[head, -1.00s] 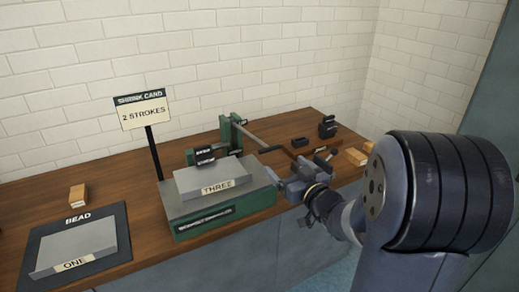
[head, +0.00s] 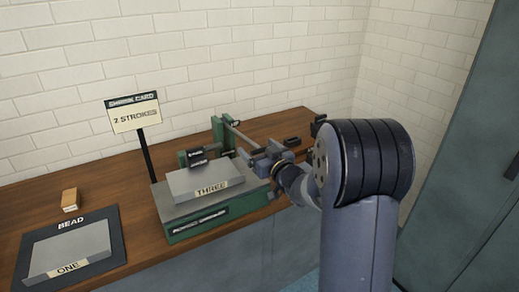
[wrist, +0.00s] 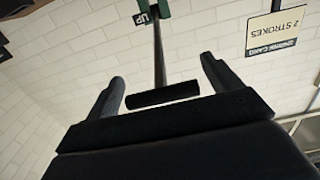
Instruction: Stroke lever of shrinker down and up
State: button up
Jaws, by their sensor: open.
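The shrinker has a green base (head: 205,224) and a green upright on the bench. Its lever (head: 241,135) is a grey rod running from the upright toward my gripper. In the wrist view the lever rod (wrist: 158,45) ends in a black crosswise grip (wrist: 163,94), seen between my two fingers. My gripper (head: 270,150) is open, at the lever's near end. I cannot tell whether the fingers touch the grip. The wrist view shows the gripper (wrist: 163,70) with its fingers apart and an "UP" tag (wrist: 141,19) by the upright.
A grey plate marked THREE (head: 205,183) lies on the shrinker. A card reading "2 STROKES" (head: 134,112) stands behind it on a post. A plate marked ONE (head: 70,250) on a dark BEAD mat and a wooden block (head: 70,200) are at left.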

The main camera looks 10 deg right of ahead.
jog(key=c, duration=1.4)
jog(key=shift+r, duration=0.1)
